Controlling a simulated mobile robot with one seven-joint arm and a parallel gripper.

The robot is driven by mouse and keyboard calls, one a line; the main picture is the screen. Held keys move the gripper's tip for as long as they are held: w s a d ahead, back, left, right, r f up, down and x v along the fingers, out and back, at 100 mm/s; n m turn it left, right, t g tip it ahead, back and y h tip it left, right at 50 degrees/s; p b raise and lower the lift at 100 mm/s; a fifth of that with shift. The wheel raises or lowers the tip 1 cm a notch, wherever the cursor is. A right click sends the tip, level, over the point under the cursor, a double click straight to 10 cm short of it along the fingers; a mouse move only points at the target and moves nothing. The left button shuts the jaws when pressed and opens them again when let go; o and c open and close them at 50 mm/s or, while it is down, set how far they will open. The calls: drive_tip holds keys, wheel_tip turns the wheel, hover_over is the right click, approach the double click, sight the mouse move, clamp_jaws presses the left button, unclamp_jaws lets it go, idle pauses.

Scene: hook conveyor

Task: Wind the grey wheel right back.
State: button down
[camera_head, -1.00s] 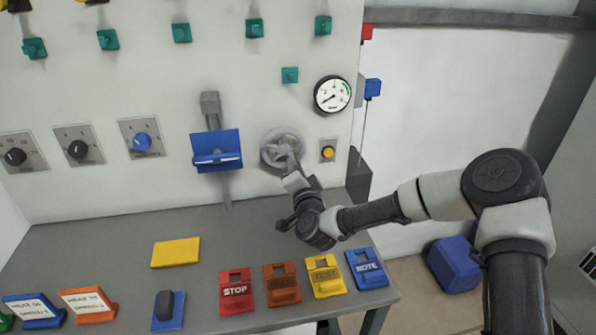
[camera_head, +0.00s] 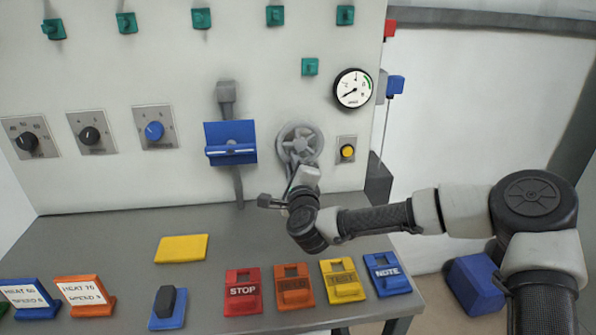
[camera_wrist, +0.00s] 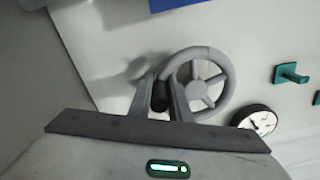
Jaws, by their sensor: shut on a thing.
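The grey wheel (camera_head: 303,139) is a spoked handwheel on the white panel, between the blue holder and the yellow button. It also shows in the wrist view (camera_wrist: 212,72). My gripper (camera_head: 296,166) is at the wheel's lower left rim in the head view. In the wrist view my gripper (camera_wrist: 166,92) has its two fingers closed about a dark handle (camera_wrist: 160,97) at the rim's edge. The fingers partly hide the handle and the rim beside it. The round gauge (camera_head: 353,89) is up and right of the wheel, its needle pointing to the lower left.
The yellow button (camera_head: 347,151) is close to the wheel's right. The blue holder (camera_head: 230,143) is on its left. Below, the grey table (camera_head: 120,235) carries red STOP (camera_head: 243,291), orange, yellow and blue NOTE (camera_head: 387,274) tags. A blue box (camera_head: 475,284) stands on the floor at right.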

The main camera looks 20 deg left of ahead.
drive_tip(key=shift+s+a+r+m+b, duration=0.1)
drive_tip(key=shift+s+a+m+b, duration=0.2)
drive_tip(key=shift+m, duration=0.5)
drive_tip(key=shift+s+a+r+m+b, duration=0.1)
drive_tip(key=shift+a+m+b, duration=0.25)
drive_tip(key=shift+m, duration=0.45)
drive_tip(key=c, duration=1.7)
unclamp_jaws()
drive_tip(key=shift+r, duration=0.1)
drive_tip(key=shift+o, duration=0.2)
drive_tip(key=shift+d, duration=0.1)
drive_tip(key=p+v, duration=0.2)
drive_tip(key=v, duration=1.5)
drive_tip(key=shift+s+d, duration=0.1)
drive_tip(key=shift+d, duration=0.05)
